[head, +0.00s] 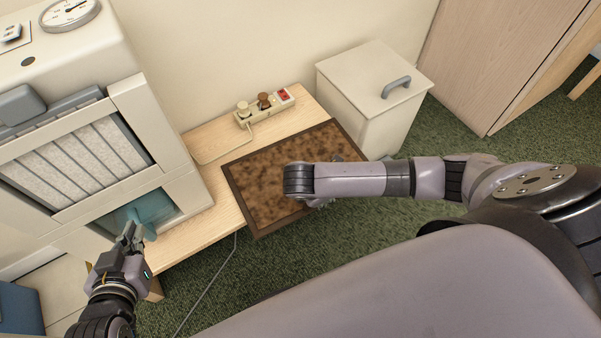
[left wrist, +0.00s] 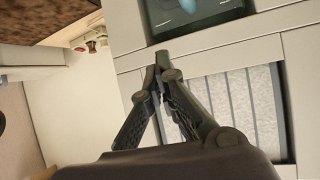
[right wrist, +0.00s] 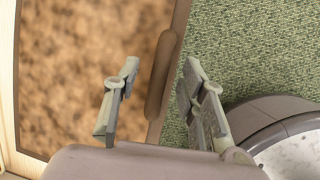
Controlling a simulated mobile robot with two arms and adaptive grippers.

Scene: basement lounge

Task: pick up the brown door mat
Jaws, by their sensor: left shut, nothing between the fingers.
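The brown door mat (head: 262,172), mottled with a dark border, lies flat on a low wooden table (head: 205,232). Its front edge sticks out past the table over the carpet. My right gripper (right wrist: 162,75) is open at this edge: one finger appears over the mat (right wrist: 80,70), the other over the carpet side, with the border between them. In the head view my right wrist hides most of that gripper and part of the mat. My left gripper (head: 131,236) is shut and empty in front of the cream machine, apart from the mat; it also shows in the left wrist view (left wrist: 162,62).
The cream machine (head: 150,105) with a slatted panel stands at the left. A power strip (head: 265,106) with plugs lies behind the mat. A white lidded bin (head: 375,85) stands close to the mat's right. A cable (head: 212,285) hangs to the green carpet (head: 470,125).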

